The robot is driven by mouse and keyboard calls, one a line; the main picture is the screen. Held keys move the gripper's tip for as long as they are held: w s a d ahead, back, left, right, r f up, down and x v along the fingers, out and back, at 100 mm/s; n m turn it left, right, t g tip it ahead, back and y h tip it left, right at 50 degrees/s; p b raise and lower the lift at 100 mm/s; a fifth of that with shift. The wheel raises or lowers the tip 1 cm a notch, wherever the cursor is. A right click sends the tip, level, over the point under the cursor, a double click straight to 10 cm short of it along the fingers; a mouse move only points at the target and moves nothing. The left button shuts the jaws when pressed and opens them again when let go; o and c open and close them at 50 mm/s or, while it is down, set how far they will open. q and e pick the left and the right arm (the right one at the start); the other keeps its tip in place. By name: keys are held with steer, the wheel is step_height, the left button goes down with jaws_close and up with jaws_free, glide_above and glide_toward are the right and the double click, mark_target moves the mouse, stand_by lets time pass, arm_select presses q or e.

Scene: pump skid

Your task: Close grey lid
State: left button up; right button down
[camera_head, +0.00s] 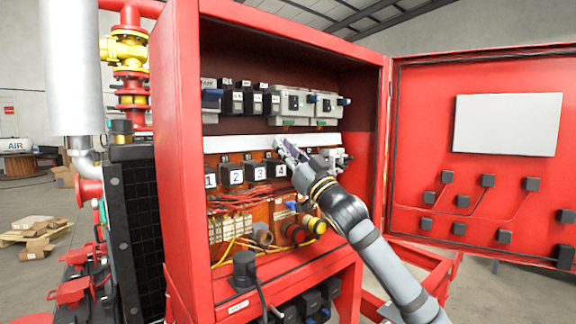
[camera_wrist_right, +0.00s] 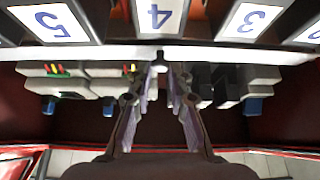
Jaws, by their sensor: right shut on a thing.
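The grey lid (camera_head: 240,144) is a long pale strip running across the inside of the red cabinet, between the upper and lower rows of devices. In the right wrist view, which is upside down, the lid (camera_wrist_right: 90,52) crosses the top of the picture. My right gripper (camera_head: 286,147) reaches into the cabinet from the lower right. Its fingertips (camera_wrist_right: 161,70) come together at the lid's edge near the block labelled 4 and are shut on it. The gripper hides the part it holds. My left gripper is not in view.
Numbered black blocks (camera_head: 232,174) sit below the lid, and grey and black modules (camera_head: 290,103) above it. Wires, knobs and a connector (camera_head: 244,268) fill the lower cabinet. The red cabinet door (camera_head: 420,110) stands open at the right.

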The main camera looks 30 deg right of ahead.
arm_select(q)
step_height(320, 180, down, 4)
steer(key=b, duration=0.2)
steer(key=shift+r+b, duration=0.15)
steer(key=shift+b, duration=0.2)
arm_select(e)
steer(key=shift+w+f+t, duration=0.25)
steer(key=shift+f+t, duration=0.1)
steer(key=shift+t, duration=0.65)
steer(key=shift+r, duration=0.1)
steer(key=c, duration=1.5)
jaws_free()
steer(key=shift+o, duration=1.2)
steer(key=shift+w, duration=0.25)
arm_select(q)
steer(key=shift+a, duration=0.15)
arm_select(e)
steer(key=shift+s, duration=0.1)
